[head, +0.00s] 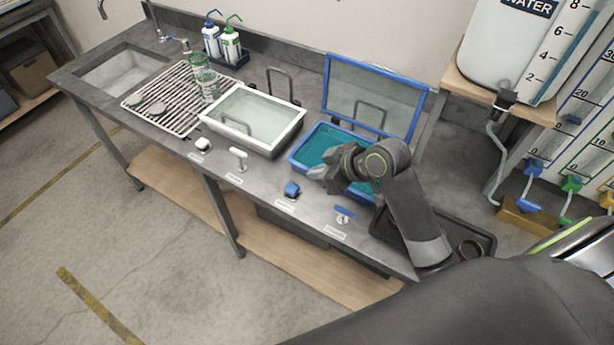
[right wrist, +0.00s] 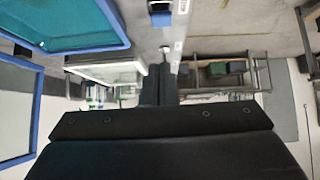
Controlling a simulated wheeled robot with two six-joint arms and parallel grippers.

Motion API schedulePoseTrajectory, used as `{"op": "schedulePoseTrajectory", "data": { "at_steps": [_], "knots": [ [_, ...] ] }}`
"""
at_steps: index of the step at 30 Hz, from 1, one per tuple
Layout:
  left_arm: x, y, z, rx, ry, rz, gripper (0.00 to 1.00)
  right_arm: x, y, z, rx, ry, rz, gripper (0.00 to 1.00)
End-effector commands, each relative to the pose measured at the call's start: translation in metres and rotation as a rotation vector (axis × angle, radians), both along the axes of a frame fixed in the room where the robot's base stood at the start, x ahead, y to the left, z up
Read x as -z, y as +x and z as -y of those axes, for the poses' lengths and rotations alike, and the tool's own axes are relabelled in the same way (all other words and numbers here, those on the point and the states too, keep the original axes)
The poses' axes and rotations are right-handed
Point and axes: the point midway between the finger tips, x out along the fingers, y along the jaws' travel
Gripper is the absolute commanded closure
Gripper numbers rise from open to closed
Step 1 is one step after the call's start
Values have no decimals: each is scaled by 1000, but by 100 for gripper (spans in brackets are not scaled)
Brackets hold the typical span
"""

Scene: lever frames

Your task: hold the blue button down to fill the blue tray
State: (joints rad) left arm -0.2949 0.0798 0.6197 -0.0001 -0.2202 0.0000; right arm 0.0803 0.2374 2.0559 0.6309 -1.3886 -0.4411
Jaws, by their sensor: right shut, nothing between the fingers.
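The blue button (head: 292,189) is a small blue block on the counter's front strip, with a label below it. It also shows at the top of the right wrist view (right wrist: 161,17). The blue tray (head: 308,148) is behind it, with a teal inside; I cannot tell how much liquid it holds. Its blue-framed clear lid (head: 373,92) stands open at the back. My right gripper (head: 318,174) is shut and empty, above the tray's front edge, to the right of and apart from the button. My right arm hides part of the tray. My left gripper is not in view.
A white tray (head: 262,142) is to the left, with a white button (head: 203,144) and a white lever (head: 238,154) before it. A drying rack (head: 165,112) and sink are farther left. A dark tray (head: 383,230) is at the right, beneath my arm.

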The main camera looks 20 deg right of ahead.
Motion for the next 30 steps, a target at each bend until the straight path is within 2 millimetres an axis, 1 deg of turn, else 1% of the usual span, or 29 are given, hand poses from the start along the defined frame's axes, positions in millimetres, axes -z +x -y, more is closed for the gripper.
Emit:
{"op": "schedulePoseTrajectory", "data": {
  "at_steps": [3,8,30],
  "knots": [
    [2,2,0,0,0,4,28,-9,-7,6,0,-1,3,100],
    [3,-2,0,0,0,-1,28,-14,-11,8,-1,0,1,100],
    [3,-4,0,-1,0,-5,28,-15,-11,8,0,1,2,100]
  ]
}}
